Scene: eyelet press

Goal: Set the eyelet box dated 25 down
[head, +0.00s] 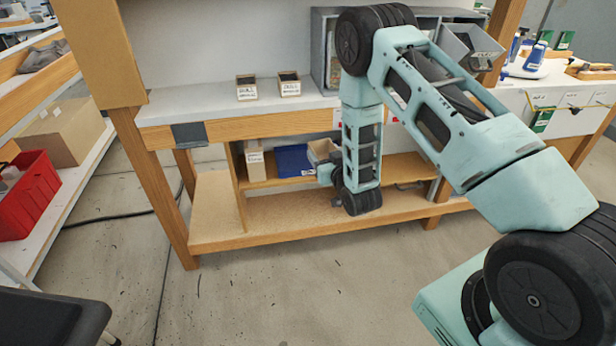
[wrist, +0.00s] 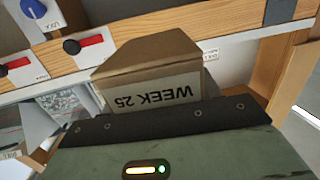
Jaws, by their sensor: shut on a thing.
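The eyelet box dated 25 is a brown cardboard box (wrist: 150,70) in the wrist view, with a white label reading "WEEK 25" upside down. My gripper (wrist: 155,118) is shut on it; a dark pad edge covers the box's near part. In the head view my gripper (head: 326,173) is below the bench top, in front of the lower shelf, with a small tan box (head: 321,151) at it. My arm hides part of this area. I cannot tell whether the box touches the shelf.
Two small labelled boxes (head: 268,86) stand on the bench top (head: 200,104). On the shelf below are a tan labelled box (head: 254,160) and a blue item (head: 293,160). The wrist view shows red levers (wrist: 82,44) on a wooden rail. Floor in front is clear.

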